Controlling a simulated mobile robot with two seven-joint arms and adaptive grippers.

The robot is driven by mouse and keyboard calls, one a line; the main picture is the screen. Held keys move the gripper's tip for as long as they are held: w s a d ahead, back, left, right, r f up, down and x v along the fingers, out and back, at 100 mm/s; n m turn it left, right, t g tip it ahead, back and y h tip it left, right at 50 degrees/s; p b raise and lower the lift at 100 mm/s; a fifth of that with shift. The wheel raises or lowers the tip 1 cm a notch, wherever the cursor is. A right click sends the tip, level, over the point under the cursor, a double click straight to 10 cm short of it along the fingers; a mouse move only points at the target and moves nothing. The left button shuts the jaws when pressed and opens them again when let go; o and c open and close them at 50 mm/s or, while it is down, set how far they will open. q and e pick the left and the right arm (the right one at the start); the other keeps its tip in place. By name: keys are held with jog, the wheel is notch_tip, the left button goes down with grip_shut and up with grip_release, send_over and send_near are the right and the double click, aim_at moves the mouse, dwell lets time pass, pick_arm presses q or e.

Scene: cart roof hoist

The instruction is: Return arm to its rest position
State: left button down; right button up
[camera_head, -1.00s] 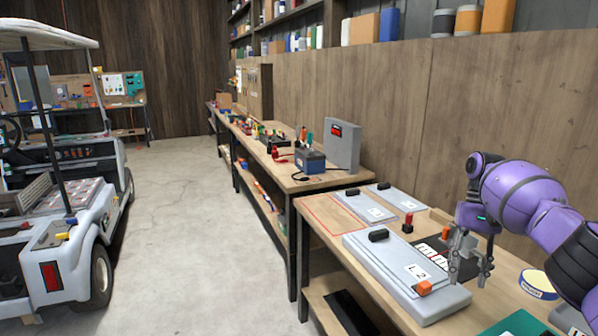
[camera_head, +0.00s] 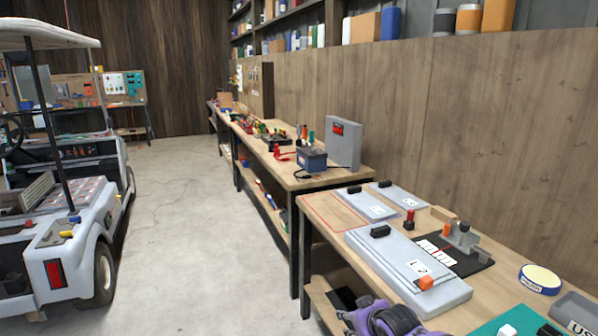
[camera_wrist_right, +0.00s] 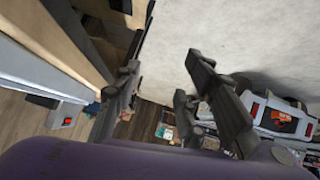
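My right arm shows in the head view only as a purple link (camera_head: 385,318) at the bottom edge, low in front of the workbench (camera_head: 318,262). Its gripper fingers cannot be made out there. In the right wrist view my right gripper (camera_wrist_right: 165,88) has its fingers apart with nothing between them. It hangs beside the bench edge, with pale floor beyond. My left arm and gripper are not in view.
A white cart (camera_head: 75,240) stands left. The floor (camera_head: 200,240) between is clear.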

jog(key=s+a+f+t+y, duration=0.1)
jog(key=s+a+f, duration=0.15)
jog(key=s, duration=0.65)
jog(key=s+a+f+t, duration=0.1)
jog(key=s+f+t, duration=0.15)
jog(key=s, duration=0.55)
jog(key=s+d+f+m+g+h, duration=0.1)
jog(key=s+d+f, duration=0.1)
jog(key=s, duration=0.7)
jog(key=s+d+f+m+g+h, duration=0.1)
jog(key=s+d+f+m, duration=0.1)
jog(key=s, duration=0.8)
jog(key=s+d+f+m+g+h, duration=0.1)
jog(key=s+f, duration=0.4)
jog(key=s, duration=0.5)
jog(key=shift+d+f+m+g, duration=0.35)
jog(key=shift+d+m, duration=0.15)
jog(key=shift+d, duration=0.65)
